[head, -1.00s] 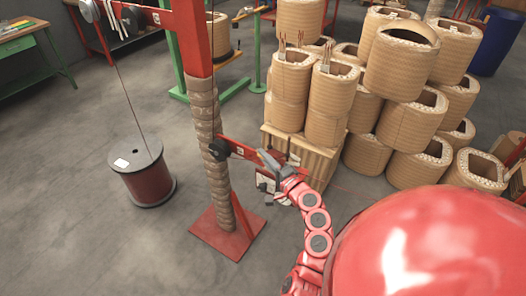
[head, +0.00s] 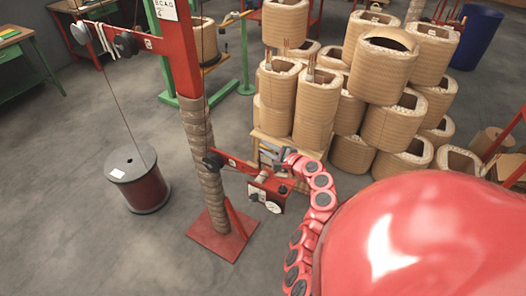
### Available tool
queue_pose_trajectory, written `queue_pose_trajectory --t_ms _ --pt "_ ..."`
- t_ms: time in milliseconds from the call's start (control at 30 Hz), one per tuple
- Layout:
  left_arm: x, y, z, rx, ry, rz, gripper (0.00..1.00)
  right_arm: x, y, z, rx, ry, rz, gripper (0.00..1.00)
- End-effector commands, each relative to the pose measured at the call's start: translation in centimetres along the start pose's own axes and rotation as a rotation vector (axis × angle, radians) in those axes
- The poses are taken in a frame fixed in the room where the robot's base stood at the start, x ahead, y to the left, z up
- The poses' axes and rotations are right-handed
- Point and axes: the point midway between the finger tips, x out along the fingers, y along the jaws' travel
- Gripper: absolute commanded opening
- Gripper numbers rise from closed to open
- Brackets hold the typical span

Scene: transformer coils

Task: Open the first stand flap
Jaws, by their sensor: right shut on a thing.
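The stand is a red post (head: 179,58) with a tan wrapped lower part (head: 203,150) on a flat red base plate (head: 222,238). A red flap arm (head: 238,164) sticks out to the right from a dark pivot on the post. A small red box with pale wheels (head: 266,196) sits below its outer end. My right gripper (head: 270,156) is at the outer part of the flap arm, shut on it; its fingertips are small and partly hidden. My right arm reaches in from the lower right. My left gripper is out of view.
A dark red cable spool (head: 140,184) stands on the floor at the left, its wire running up to the stand. Stacked tan coils (head: 372,105) and a wooden pallet (head: 290,149) stand close behind my gripper. The floor at lower left is clear.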

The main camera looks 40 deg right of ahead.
Motion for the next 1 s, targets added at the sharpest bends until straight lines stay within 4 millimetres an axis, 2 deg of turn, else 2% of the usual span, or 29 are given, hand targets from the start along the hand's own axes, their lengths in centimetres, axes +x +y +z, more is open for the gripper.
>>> queue_pose_trajectory --t_ms 300,867,900,1000 --pt "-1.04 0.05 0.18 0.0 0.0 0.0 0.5 0.46 -0.72 -1.08 0.001 0.0 0.0 0.0" --pt "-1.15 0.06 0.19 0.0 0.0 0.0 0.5 0.52 -0.98 -1.27 -0.001 0.001 0.0 0.0" --pt "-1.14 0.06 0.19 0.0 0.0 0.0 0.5 0.52 -0.98 -1.28 -0.001 0.001 0.0 0.23" --pt "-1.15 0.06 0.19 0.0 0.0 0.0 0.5 0.53 -0.98 -1.26 -0.001 0.001 0.0 0.41"
